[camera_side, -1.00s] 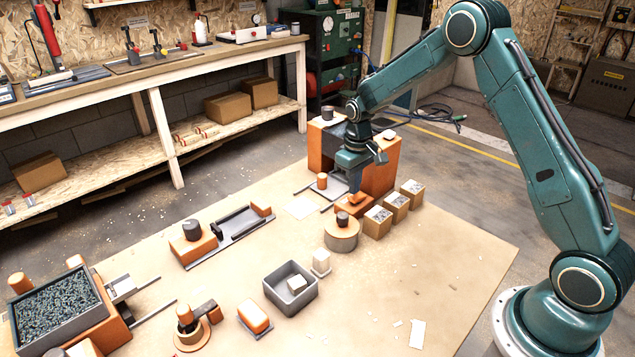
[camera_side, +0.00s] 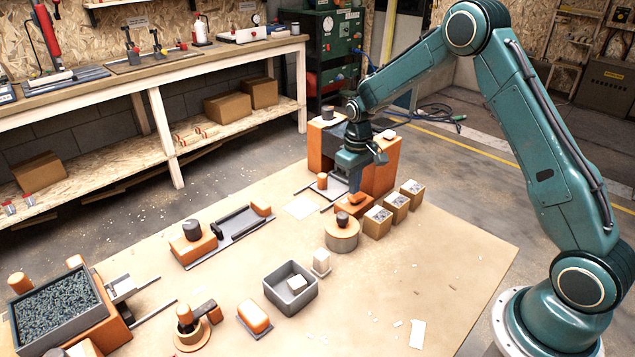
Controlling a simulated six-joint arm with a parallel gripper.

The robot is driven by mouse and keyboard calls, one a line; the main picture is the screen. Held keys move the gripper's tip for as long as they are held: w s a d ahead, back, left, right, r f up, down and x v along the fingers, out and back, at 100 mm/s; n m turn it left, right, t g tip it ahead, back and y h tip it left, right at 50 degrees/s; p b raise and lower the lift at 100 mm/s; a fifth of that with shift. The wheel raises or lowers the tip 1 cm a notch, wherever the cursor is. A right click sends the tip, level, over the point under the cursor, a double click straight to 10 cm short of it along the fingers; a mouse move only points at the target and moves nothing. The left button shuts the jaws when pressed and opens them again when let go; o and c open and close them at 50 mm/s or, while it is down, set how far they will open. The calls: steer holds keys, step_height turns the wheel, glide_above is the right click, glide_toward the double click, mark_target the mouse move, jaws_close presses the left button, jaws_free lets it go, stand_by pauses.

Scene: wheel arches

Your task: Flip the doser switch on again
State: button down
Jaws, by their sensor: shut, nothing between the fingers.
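The likely doser switch is a small orange rocker (camera_side: 357,197) on a low orange block (camera_side: 349,206), in front of the tall orange machine (camera_side: 378,178). My gripper (camera_side: 355,190) points down right above the rocker. Its fingers are together and hold nothing. Whether the fingertips touch the rocker I cannot tell at this size. The rocker's exact tilt is too small to read.
A round pedestal with a dark knob (camera_side: 341,235) stands just in front of the block. Several small boxes (camera_side: 396,205) stand to its right. A grey bin (camera_side: 291,289) holds a white block. The table's right front area is mostly clear.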

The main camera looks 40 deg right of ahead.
mark_target(354, 197)
steer(key=shift+f, duration=1.05)
stand_by(0.9)
steer(key=shift+r, duration=3.55)
